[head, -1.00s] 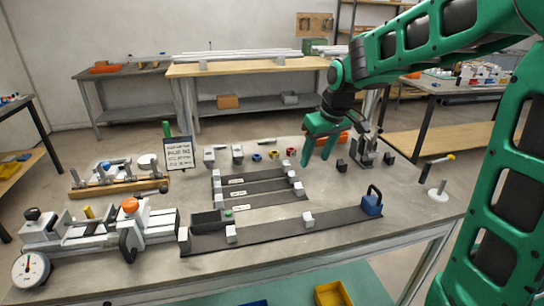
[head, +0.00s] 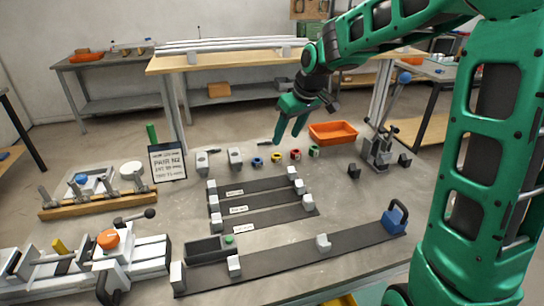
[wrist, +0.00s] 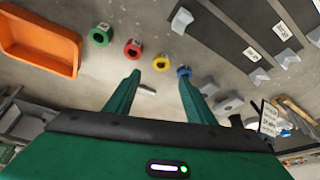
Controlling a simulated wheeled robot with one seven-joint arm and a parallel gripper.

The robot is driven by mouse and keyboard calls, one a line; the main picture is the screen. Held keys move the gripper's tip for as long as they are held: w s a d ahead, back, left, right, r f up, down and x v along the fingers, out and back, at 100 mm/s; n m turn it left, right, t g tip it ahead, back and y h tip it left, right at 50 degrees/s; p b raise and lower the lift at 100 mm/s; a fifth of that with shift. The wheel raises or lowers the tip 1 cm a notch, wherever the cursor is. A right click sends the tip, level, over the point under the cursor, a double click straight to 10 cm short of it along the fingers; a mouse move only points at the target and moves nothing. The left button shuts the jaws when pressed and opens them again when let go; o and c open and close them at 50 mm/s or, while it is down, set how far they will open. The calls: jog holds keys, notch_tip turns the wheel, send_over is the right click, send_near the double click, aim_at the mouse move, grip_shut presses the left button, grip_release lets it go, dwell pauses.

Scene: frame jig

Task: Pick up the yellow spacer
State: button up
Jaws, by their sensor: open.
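The yellow spacer (head: 276,157) is a small ring standing on the grey table, in a row between a blue spacer (head: 257,162) and a red spacer (head: 295,154), with a green spacer (head: 314,151) at the right end. In the wrist view the yellow spacer (wrist: 161,63) lies beyond and between the fingertips. My gripper (head: 288,136) is open and empty, above and behind the row in the head view. In the wrist view its fingers (wrist: 160,74) point toward the spacers, and the blue spacer (wrist: 184,72) appears by the right fingertip.
An orange tray (head: 333,132) sits behind and right of the row. Grey blocks (head: 236,158) stand to the left. Dark strips with white end blocks (head: 262,187) lie in front. A clamp stand (head: 379,150) is at the right. A dark tool lies near my gripper.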

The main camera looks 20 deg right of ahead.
send_over(277, 158)
jog(key=s+d, duration=0.1)
notch_tip(277, 158, down, 4)
jog(key=shift+f, duration=0.25)
jog(key=shift+x, duration=2.5)
jog(key=shift+d, duration=0.25)
jog(key=c, duration=1.1)
